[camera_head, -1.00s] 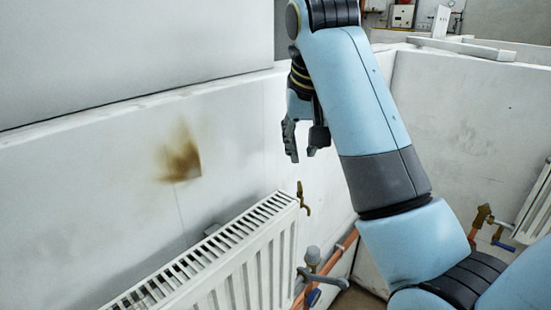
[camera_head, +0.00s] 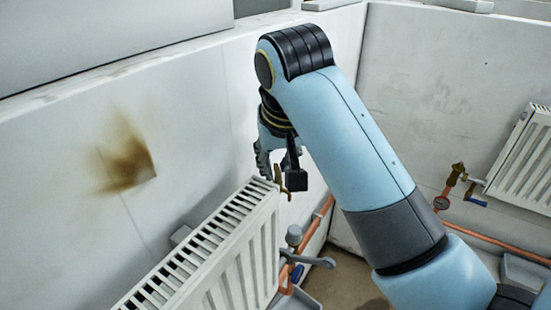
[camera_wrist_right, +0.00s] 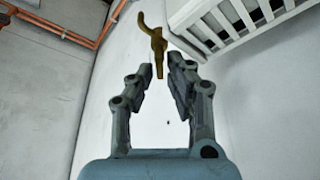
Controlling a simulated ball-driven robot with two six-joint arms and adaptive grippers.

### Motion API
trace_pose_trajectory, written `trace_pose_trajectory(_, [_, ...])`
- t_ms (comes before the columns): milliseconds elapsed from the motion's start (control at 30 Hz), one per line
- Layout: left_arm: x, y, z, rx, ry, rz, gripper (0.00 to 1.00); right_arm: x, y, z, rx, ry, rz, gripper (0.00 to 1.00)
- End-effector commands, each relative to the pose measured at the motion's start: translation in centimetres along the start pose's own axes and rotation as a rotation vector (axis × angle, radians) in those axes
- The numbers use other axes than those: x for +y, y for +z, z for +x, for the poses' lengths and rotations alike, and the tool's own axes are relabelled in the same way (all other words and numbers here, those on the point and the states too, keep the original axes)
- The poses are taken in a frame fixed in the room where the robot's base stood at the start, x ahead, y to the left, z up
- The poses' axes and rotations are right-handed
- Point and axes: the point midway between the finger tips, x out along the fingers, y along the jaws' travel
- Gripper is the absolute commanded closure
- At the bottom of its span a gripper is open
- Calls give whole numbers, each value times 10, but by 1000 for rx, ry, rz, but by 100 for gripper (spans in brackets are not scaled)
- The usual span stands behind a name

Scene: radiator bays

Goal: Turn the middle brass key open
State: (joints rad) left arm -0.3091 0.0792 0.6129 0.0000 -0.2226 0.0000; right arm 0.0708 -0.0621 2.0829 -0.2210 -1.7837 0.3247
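The brass key (camera_head: 283,188) is at the upper right end of the near white radiator (camera_head: 262,215). In the head view it is partly hidden by my right gripper (camera_head: 281,174), which reaches down over it. In the right wrist view the brass key (camera_wrist_right: 155,45) has a curved end, and its lower stem shows between the tips of my right gripper (camera_wrist_right: 158,77). The fingers are apart, with a visible gap on both sides of the stem. I cannot tell how deep the key sits between them. My left gripper is out of view.
A grey lever valve (camera_head: 318,261) with a copper pipe (camera_head: 318,217) is below the radiator's right end. Another white radiator (camera_head: 523,160) hangs at right, near a brass valve (camera_head: 454,176) with a blue handle. A brown stain (camera_head: 130,160) marks the wall.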

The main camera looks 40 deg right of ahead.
Motion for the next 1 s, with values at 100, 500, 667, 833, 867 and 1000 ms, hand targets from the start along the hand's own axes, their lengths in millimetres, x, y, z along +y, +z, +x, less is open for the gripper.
trace_pose_trajectory(100, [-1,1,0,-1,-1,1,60,0,0,0,0,0,0,99])
trace_pose_trajectory(500, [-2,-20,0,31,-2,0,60,1,-1,0,3,-52,-136,100])
trace_pose_trajectory(667, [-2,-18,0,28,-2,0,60,0,-1,0,1,-105,-261,100])
trace_pose_trajectory(833, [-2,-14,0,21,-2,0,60,-1,0,0,1,-112,-274,100])
trace_pose_trajectory(867, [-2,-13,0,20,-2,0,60,-1,0,0,1,-112,-274,100])
trace_pose_trajectory(1000, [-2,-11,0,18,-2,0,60,-1,0,0,1,-111,-273,85])
